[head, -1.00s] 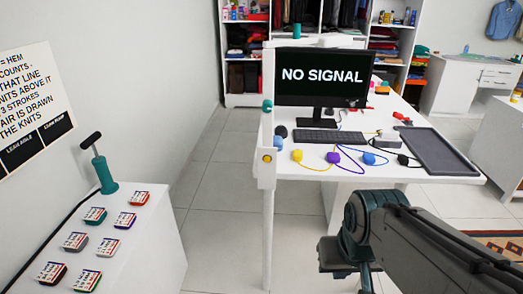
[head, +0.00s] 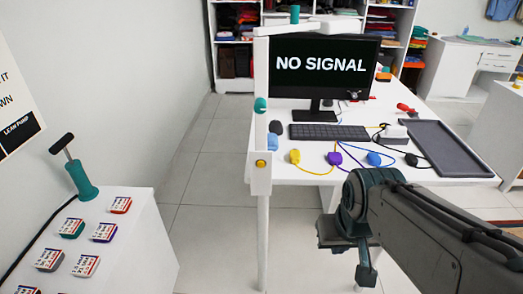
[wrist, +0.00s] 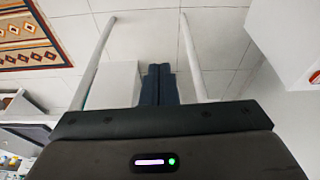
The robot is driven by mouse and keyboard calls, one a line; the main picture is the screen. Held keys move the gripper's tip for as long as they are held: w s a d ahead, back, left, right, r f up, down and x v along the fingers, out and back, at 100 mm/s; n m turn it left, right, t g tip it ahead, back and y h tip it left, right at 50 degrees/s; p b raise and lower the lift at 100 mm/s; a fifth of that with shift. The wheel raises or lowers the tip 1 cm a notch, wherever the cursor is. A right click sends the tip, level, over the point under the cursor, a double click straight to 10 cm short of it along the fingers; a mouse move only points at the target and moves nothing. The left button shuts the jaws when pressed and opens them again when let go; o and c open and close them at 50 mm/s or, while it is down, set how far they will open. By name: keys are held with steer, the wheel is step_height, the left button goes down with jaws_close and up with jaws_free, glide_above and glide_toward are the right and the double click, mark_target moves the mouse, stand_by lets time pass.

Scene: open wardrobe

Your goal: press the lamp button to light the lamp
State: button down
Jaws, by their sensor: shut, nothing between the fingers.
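A white lamp post (head: 263,105) stands at the left front corner of the desk, with teal knobs and an arm reaching right over the monitor to a white lamp head (head: 340,24). A round yellow-orange button (head: 260,163) sits on the white box low on the post. No glow shows at the lamp head. My gripper (head: 366,272) is in front of the desk, below and to the right of the button, apart from it. In the wrist view, my gripper's dark fingers (wrist: 160,80) are together and empty, over the floor.
The desk (head: 315,177) holds a monitor (head: 326,68), a keyboard (head: 328,132), coloured mice with cables and a dark tray (head: 447,150). A white cabinet (head: 140,235) at left carries labelled blocks and a teal pump (head: 80,178). Tiled floor between is clear.

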mark_target(261, 165)
steer(key=w+f+n+t, duration=0.25)
steer(key=w+n, duration=0.35)
steer(key=w, duration=0.5)
steer(key=w+a+f+n+t+y, duration=0.1)
steer(key=w+a+n+t+y, duration=0.1)
steer(key=a+n, duration=0.5)
steer(key=w+a+f+n+t+y+p, duration=0.1)
steer(key=w+a+n+t+y, duration=0.1)
steer(key=w+a+n+y, duration=0.3)
steer(key=a+n+y, duration=0.1)
steer(key=a+n, duration=0.2)
steer(key=shift+w+f+n, duration=0.15)
steer(key=shift+w+n, duration=0.1)
steer(key=shift+n, duration=0.15)
steer(key=shift+w+a+t, duration=0.1)
steer(key=shift+t, duration=0.15)
steer(key=shift+w+p, duration=1.3)
steer(key=shift+w, duration=3.05)
